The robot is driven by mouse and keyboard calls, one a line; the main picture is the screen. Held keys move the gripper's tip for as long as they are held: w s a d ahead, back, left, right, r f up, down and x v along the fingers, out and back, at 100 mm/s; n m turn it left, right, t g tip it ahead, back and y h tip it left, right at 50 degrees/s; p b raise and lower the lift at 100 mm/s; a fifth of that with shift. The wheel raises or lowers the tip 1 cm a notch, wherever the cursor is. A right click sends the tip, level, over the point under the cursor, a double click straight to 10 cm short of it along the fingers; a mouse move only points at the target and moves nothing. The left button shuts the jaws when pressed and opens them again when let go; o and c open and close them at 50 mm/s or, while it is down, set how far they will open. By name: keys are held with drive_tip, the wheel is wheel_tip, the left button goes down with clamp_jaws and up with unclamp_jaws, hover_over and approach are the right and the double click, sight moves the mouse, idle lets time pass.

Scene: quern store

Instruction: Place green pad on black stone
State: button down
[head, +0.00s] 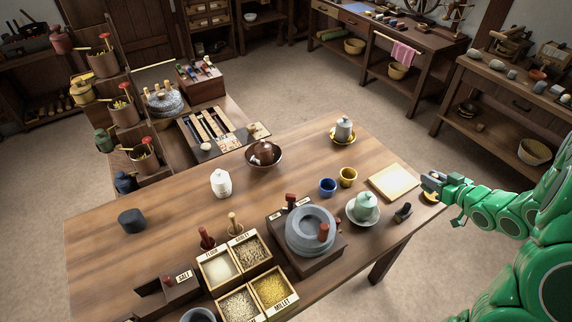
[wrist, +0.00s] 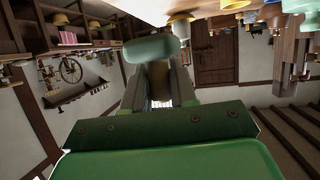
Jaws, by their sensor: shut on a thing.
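My gripper (head: 432,184) is beyond the right end of the table, beside a pale square board. In the wrist view my gripper (wrist: 158,85) is shut on a pale green, rounded pad (wrist: 152,49), which spans the fingertips. In the head view the pad is not clearly made out at the fingers. A dark, round, flat-topped block, which looks like the black stone (head: 132,220), stands on the left part of the table, far from my gripper. Its top is bare.
The wooden table (head: 165,250) has free room around the dark block. A pale board (head: 393,182), a celadon jar in a bowl (head: 364,206), blue and yellow cups, a grey quern (head: 312,230), grain boxes (head: 220,268) and a white jar (head: 221,182) stand between it and my gripper.

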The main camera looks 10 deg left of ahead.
drive_tip(key=w+a+r+n+g+y, duration=0.2)
drive_tip(key=a, duration=0.9)
drive_tip(key=w+a+r+n+g+y, duration=0.1)
drive_tip(key=a+n+g+y, duration=0.15)
drive_tip(key=a, duration=0.95)
drive_tip(key=s+a+r+n+g+y, duration=0.1)
drive_tip(key=s+a+n+g, duration=0.15)
drive_tip(key=a, duration=0.85)
drive_tip(key=s+a+r+n+g, duration=0.1)
drive_tip(key=s+a+r+n, duration=0.15)
drive_tip(key=a, duration=0.75)
drive_tip(key=s+a+r+n+g, duration=0.1)
drive_tip(key=s+a+n+g, duration=0.15)
drive_tip(key=s+a, duration=0.6)
drive_tip(key=s+a+r+n+g, duration=0.1)
drive_tip(key=s+a+g, duration=0.3)
drive_tip(key=a, duration=0.7)
drive_tip(key=s+a+r+n+g+h, duration=0.1)
drive_tip(key=s+a+n+g, duration=0.1)
drive_tip(key=s+a, duration=0.6)
drive_tip(key=s+a+n+g+h, duration=0.15)
drive_tip(key=s+a, duration=0.25)
drive_tip(key=s, duration=0.8)
hover_over(128, 215)
drive_tip(key=shift+n+y, duration=0.4)
drive_tip(key=shift+n, duration=0.05)
drive_tip(key=shift+s+f, duration=0.1)
drive_tip(key=shift+f, duration=6.25)
drive_tip(key=shift+f, duration=0.1)
